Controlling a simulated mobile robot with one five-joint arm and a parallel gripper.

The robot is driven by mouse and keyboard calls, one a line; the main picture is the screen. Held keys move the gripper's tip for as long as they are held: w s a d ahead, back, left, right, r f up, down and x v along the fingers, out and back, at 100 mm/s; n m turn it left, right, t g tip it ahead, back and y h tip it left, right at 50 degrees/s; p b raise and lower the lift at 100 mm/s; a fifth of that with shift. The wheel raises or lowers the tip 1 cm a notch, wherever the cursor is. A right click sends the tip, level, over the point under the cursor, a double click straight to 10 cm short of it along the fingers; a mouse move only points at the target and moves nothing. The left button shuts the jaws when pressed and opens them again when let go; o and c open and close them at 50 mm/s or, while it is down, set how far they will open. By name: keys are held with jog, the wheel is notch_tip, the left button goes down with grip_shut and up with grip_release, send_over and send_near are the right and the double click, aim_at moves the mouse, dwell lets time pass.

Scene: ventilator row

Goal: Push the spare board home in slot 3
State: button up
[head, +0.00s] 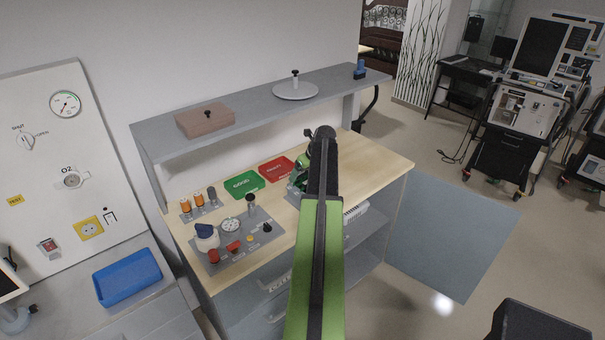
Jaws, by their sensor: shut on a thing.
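My arm reaches up and over the wooden bench top from the bottom of the head view. My gripper (303,172) shows only in part, to the left of the arm's dark end, low over the bench. It is shut on a small green thing (297,184), which looks like the spare board and is mostly hidden by my arm. A grey base (292,199) shows at its foot. Slot 3 cannot be made out, and I cannot tell how far the board sits in any slot.
A green mat (243,184) and a red mat (277,169) lie left of my gripper. A grey panel (238,242) with a gauge and knobs is at front left. A shelf (250,108) overhangs the back, holding a brown box (205,119) and a round plate (296,91). The right bench end is clear.

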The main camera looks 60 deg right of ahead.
jog(key=shift+f+b, duration=0.8)
jog(key=shift+f, duration=0.05)
dwell(0.5)
jog(key=o, duration=1.8)
notch_tip(320, 180, up, 7)
jog(key=p, duration=0.7)
jog(key=shift+r, duration=0.15)
